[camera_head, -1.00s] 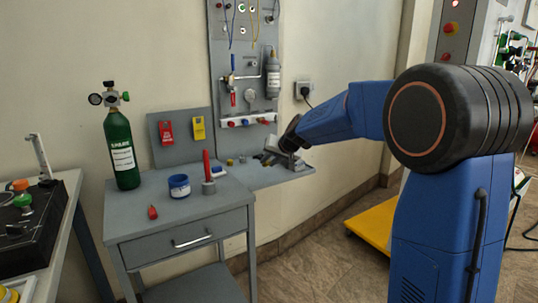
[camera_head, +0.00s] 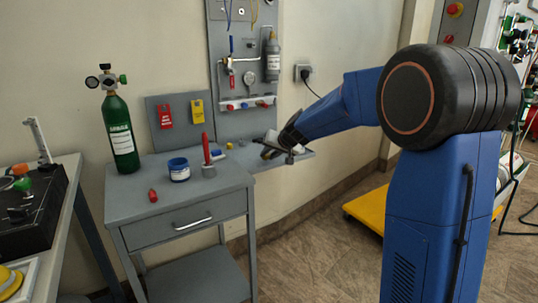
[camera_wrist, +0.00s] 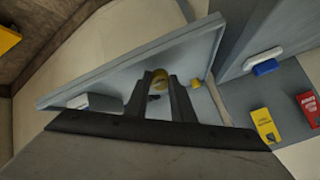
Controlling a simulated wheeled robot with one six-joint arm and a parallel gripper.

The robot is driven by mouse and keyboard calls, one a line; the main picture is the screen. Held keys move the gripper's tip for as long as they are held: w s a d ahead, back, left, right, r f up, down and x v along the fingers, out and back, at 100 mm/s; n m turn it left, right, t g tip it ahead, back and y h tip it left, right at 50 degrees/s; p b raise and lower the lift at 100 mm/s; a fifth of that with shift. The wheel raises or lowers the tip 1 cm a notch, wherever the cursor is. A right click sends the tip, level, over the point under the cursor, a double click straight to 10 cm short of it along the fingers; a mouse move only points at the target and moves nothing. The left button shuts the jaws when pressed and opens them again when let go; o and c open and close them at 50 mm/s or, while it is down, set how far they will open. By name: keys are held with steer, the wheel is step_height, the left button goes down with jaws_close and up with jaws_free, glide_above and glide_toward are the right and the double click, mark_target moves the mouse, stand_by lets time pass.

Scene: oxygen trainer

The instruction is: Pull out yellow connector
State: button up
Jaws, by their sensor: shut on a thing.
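In the wrist view, my gripper (camera_wrist: 161,88) points at a grey shelf, its two dark fingers close together. A rounded yellow piece (camera_wrist: 159,80), seemingly the yellow connector, sits between the fingertips, and they are shut on it. The fingers hide part of it, and I cannot tell whether it is still seated in anything. In the head view, my gripper (camera_head: 268,151) is low over the right part of the shelf, and the piece it holds cannot be made out. A second small yellow piece (camera_wrist: 196,83) lies apart from the fingers; it also shows in the head view (camera_head: 229,146).
The grey shelf (camera_head: 240,160) joins a drawer table (camera_head: 130,203) with a green cylinder (camera_head: 120,134), a blue jar (camera_head: 179,170) and a red upright rod (camera_head: 206,148). A wall panel (camera_head: 243,85) with pipes stands behind. A white block (camera_wrist: 95,102) lies near my gripper.

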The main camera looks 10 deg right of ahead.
steer(key=shift+f, duration=0.3)
steer(key=o, duration=1.1)
steer(key=shift+c, duration=0.2)
steer(key=v, duration=1.7)
steer(key=shift+r, duration=0.15)
steer(key=shift+s, duration=0.1)
steer(key=s+f+n+g+h, duration=0.1)
steer(key=s+f, duration=0.4)
steer(key=s, duration=0.8)
steer(key=s+d+f+n+g+h, duration=0.1)
steer(key=s+f, duration=0.4)
steer(key=s, duration=0.9)
steer(key=s+d+f+g+h, duration=0.1)
steer(key=s+f, duration=0.4)
steer(key=s, duration=0.9)
steer(key=shift+s+f+n+g, duration=0.2)
steer(key=shift+n+g, duration=0.2)
steer(key=shift+g, duration=0.5)
